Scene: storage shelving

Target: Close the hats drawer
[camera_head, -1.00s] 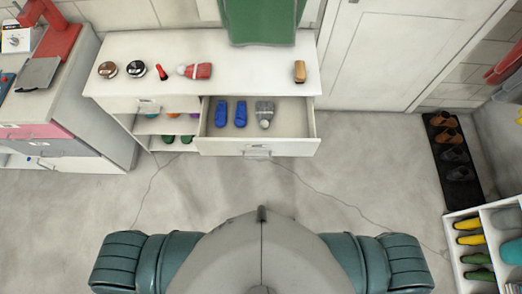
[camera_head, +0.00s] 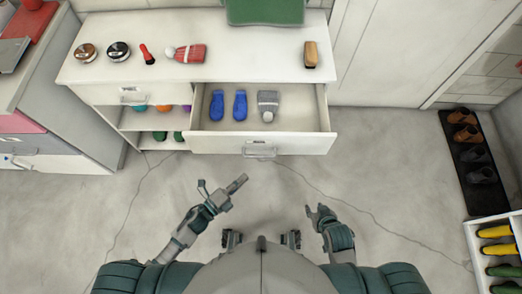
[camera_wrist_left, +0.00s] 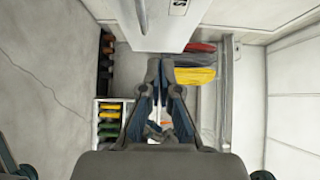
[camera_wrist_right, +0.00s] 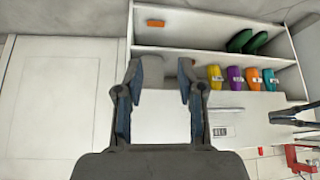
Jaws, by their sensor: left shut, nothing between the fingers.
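The open drawer (camera_head: 300,143) juts out from the white cabinet, with a handle (camera_head: 258,153) on its front. Inside lie two blue items (camera_head: 228,106) and a grey hat with a pompom (camera_head: 268,105). My left gripper (camera_head: 240,182) is shut and empty, in front of and below the drawer front, apart from it. Its closed fingers also show in the left wrist view (camera_wrist_left: 160,69), near a white panel with a label (camera_wrist_left: 160,25). My right gripper (camera_head: 318,212) is open and empty, further from the drawer; its spread fingers show in the right wrist view (camera_wrist_right: 166,75).
The cabinet top (camera_head: 250,72) holds two round tins, a red item, a red hat (camera_head: 188,53) and a brush (camera_head: 311,55). Open shelves (camera_head: 150,123) sit left of the drawer. A shoe mat (camera_head: 472,150) and shoe rack lie right. The floor in front is clear.

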